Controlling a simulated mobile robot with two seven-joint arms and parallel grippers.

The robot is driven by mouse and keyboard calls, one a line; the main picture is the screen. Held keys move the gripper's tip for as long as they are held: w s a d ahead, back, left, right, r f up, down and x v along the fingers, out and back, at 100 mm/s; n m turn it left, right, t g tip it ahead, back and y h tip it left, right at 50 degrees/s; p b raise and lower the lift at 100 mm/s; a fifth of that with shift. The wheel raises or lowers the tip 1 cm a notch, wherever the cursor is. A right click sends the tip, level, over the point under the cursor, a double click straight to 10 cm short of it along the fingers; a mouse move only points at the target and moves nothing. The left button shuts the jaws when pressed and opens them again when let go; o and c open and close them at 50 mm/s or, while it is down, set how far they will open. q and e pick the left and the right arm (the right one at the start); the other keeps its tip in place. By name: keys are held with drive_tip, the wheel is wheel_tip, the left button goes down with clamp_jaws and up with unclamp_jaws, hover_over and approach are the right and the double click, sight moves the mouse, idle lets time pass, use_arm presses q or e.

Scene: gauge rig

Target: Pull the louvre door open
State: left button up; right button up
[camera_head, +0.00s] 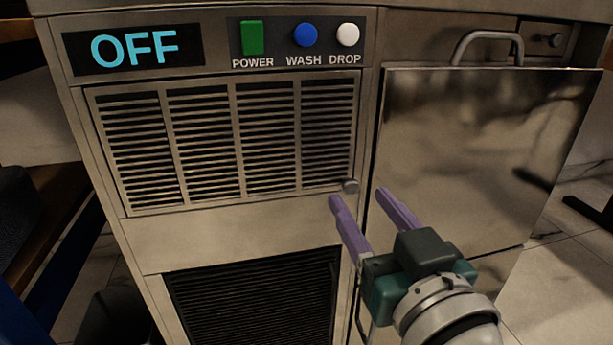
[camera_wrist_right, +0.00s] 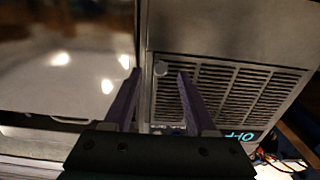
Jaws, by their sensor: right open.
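The louvre door (camera_head: 236,140) is a slatted metal panel in the upper front of the steel machine and looks closed. Its small grey knob (camera_head: 349,186) sits at the lower right corner. In the right wrist view the louvre door (camera_wrist_right: 232,92) appears upside down, with the knob (camera_wrist_right: 160,68) near the fingertips. My right gripper (camera_head: 360,197) is open and empty, its two purple fingers apart and pointing toward the knob. In the wrist view the knob shows between the fingertips (camera_wrist_right: 158,75); contact cannot be seen. My left gripper is not in view.
Above the louvre door are an OFF display (camera_head: 134,48) and green, blue and white buttons (camera_head: 305,35). A plain steel door (camera_head: 480,150) with a curved handle (camera_head: 488,36) above it stands to the right. A dark grille (camera_head: 255,300) lies below.

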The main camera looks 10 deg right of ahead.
sight(352, 190)
drive_tip(key=shift+w+a+b, duration=0.1)
drive_tip(key=shift+w+b, duration=0.2)
drive_tip(key=shift+w, duration=1.2)
clamp_jaws()
